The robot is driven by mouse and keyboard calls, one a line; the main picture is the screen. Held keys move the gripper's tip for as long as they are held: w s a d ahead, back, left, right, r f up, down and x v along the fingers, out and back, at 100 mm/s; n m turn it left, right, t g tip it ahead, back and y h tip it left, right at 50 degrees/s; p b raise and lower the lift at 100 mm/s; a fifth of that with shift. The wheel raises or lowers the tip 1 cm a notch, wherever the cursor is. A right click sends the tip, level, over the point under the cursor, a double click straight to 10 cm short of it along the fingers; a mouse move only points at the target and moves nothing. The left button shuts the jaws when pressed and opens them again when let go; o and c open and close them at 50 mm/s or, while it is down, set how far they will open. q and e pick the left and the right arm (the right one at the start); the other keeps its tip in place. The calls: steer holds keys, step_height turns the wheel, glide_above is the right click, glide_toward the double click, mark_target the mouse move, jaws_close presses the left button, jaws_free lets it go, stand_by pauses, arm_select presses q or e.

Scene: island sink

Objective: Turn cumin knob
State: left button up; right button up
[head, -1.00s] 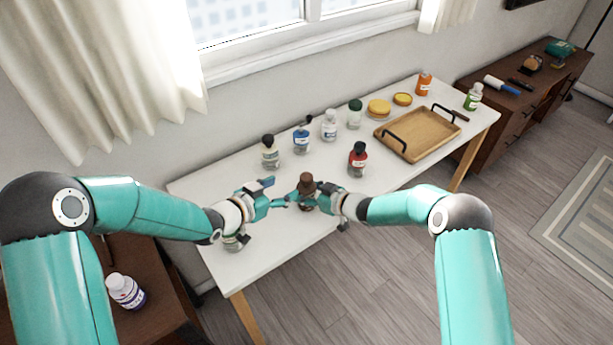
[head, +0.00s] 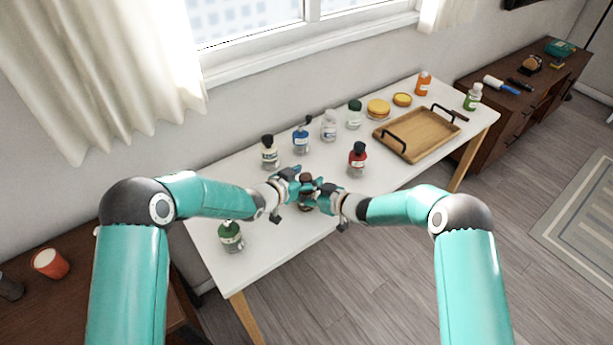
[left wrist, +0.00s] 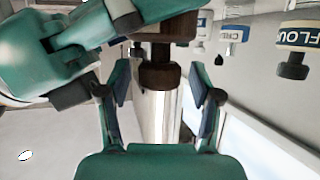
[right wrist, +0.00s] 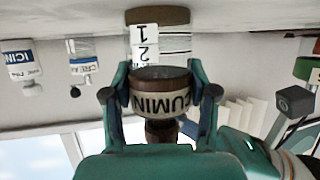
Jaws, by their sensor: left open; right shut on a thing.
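The cumin container (head: 306,206) stands near the front edge of the white table, with a dark brown knob (left wrist: 160,76) on top.
A green-capped jar (head: 231,236) stands at the table's front left. Several jars line the back, including a blue one (head: 302,140). A wooden tray (head: 420,152) lies further right.

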arm_select(q)
steer(key=c, duration=1.2)
steer(key=shift+w+r+m+g+h, duration=0.1)
steer(key=shift+m+g+h, duration=0.2)
steer(key=shift+m+h, duration=0.15)
steer(key=shift+a+m+g+h, duration=0.1)
steer(key=shift+m+g+h, duration=0.75)
steer(key=shift+m, duration=0.1)
